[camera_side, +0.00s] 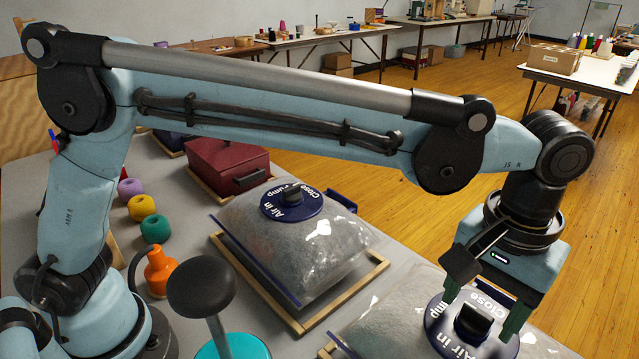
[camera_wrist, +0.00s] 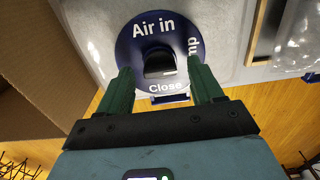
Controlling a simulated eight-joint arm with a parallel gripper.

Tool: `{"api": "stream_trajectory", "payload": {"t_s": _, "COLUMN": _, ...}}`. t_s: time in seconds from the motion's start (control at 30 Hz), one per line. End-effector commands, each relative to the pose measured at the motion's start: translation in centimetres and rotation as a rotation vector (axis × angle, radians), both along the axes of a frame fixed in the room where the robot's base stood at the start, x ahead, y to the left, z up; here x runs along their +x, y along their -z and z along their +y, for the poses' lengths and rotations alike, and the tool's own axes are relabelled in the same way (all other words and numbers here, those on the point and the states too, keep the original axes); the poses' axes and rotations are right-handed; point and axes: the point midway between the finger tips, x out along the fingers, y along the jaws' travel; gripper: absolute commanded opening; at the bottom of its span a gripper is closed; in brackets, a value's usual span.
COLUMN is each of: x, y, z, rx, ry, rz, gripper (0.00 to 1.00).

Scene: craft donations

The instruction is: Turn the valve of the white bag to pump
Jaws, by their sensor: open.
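The nearer clear bag (camera_side: 395,318), with pale fill, lies at the bottom of the side view, partly out of frame. Its dark blue round valve (camera_side: 438,322) is marked Air in, Pump and Close. The valve also shows in the wrist view (camera_wrist: 128,48), with the black knob (camera_wrist: 158,64) at its middle. My gripper (camera_side: 483,304) is open above the valve. In the wrist view the fingers (camera_wrist: 160,78) reach over the disc's near edge, one to each side of the knob. I cannot tell whether they touch it, nor surely which word the knob points at.
A second bag (camera_side: 300,250) with a like valve (camera_side: 270,207) lies in a wooden frame to the left. Nearby are a dark red box (camera_side: 222,160), several yarn balls, an orange bottle (camera_side: 160,270) and a black-topped post (camera_side: 201,288). A cardboard box (camera_wrist: 35,80) fills the wrist view's left.

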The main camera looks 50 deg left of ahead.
Motion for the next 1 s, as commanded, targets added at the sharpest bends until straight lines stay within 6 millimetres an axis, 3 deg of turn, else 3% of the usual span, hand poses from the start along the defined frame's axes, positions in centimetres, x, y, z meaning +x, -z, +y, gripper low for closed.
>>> {"api": "stream_trajectory", "payload": {"t_s": 0.23, "x": 0.0, "y": -1.8, "z": 0.0, "rx": 0.0, "ry": 0.0, "rz": 0.0, "gripper": 0.66}}
{"api": "stream_trajectory", "payload": {"t_s": 0.7, "x": 0.0, "y": -9.3, "z": 0.0, "rx": 0.0, "ry": 0.0, "rz": 0.0, "gripper": 0.66}}
{"api": "stream_trajectory", "payload": {"t_s": 1.0, "x": 0.0, "y": -11.8, "z": 0.0, "rx": 0.0, "ry": 0.0, "rz": 0.0, "gripper": 0.66}}
